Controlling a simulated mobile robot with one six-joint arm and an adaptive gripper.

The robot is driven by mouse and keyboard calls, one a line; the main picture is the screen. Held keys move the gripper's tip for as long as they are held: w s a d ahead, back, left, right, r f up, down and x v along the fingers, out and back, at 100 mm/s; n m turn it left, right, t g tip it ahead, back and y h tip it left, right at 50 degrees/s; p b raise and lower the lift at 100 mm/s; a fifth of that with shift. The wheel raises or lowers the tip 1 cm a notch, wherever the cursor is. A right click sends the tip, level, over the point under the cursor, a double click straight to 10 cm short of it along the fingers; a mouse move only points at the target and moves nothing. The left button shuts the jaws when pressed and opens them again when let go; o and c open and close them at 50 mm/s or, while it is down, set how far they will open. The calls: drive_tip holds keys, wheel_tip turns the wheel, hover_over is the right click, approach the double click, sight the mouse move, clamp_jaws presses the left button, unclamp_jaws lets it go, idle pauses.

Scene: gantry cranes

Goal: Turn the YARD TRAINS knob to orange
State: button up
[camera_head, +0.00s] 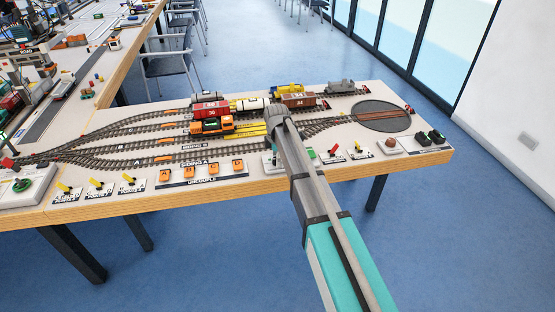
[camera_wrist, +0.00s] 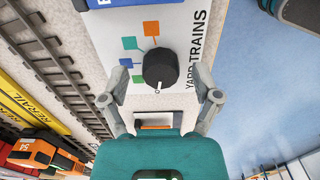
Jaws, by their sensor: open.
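The YARD TRAINS knob (camera_wrist: 160,68) is black and round, on a white panel (camera_wrist: 178,22) in the wrist view. Colored squares fan around its upper and left side: an orange square (camera_wrist: 151,28) above, a green square (camera_wrist: 129,43) at upper left, and bluish squares (camera_wrist: 126,62) lower on the left. A small pale mark shows at the knob's lower edge, away from the orange square. My gripper (camera_wrist: 161,74) is open, with one finger on each side of the knob and gaps showing between. In the head view, my arm hides most of the knob area.
Model tracks (camera_wrist: 50,65) and an orange locomotive (camera_wrist: 35,150) lie left of the panel in the wrist view. In the head view, a turntable (camera_head: 382,116), yellow levers (camera_head: 98,184) and orange uncouple buttons (camera_head: 187,170) share the tabletop. Blue floor lies beyond the front edge.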

drive_tip(key=shift+d, duration=0.1)
clamp_jaws()
